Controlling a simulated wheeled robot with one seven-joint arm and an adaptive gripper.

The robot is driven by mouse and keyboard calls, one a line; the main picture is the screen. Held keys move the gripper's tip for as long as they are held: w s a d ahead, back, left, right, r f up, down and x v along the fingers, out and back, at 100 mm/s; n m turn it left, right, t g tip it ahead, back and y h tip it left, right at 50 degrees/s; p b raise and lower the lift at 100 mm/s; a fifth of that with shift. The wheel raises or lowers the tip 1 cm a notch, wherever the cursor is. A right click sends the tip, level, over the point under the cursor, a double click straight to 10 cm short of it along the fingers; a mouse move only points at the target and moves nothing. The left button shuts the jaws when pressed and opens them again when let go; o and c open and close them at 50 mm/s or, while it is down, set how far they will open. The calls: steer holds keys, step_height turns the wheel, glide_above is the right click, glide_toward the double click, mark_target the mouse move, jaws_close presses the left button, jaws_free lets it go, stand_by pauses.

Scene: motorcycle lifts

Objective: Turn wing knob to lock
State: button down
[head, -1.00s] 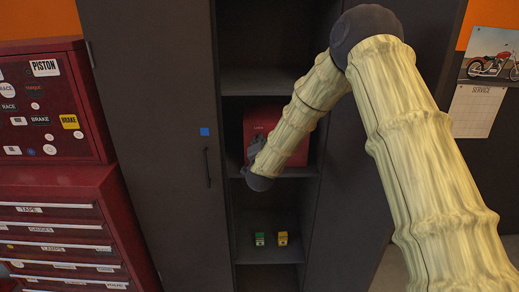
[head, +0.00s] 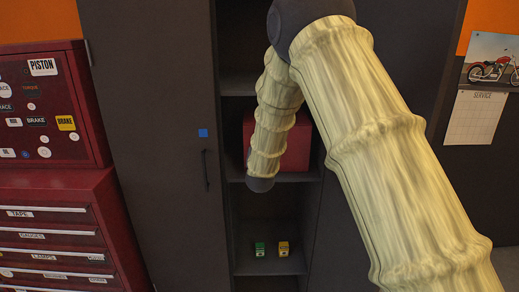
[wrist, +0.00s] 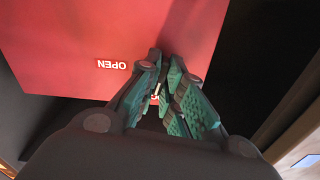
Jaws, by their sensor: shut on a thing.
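A red box (head: 298,150) stands on a cabinet shelf, partly hidden behind my arm in the head view. In the wrist view its red face (wrist: 80,40) fills the upper left and carries the word OPEN, upside down. My gripper (wrist: 163,64) is at the edge of this face, its green-padded fingers closed together. A small pale metallic bit of the wing knob (wrist: 156,90) shows between the fingers; most of it is hidden, so its angle cannot be told. In the head view my forearm and wrist hide the gripper.
The tall dark cabinet's left door (head: 160,150) has a handle and a blue square. A green item (head: 260,249) and a yellow item (head: 283,248) stand on the shelf below. A red drawer cabinet (head: 55,225) is at left.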

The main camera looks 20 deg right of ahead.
steer(key=shift+n+b, duration=0.35)
steer(key=shift+n, duration=0.75)
steer(key=c, duration=1.6)
jaws_free()
steer(key=shift+o, duration=0.2)
steer(key=v, duration=1.2)
steer(key=shift+f, duration=0.1)
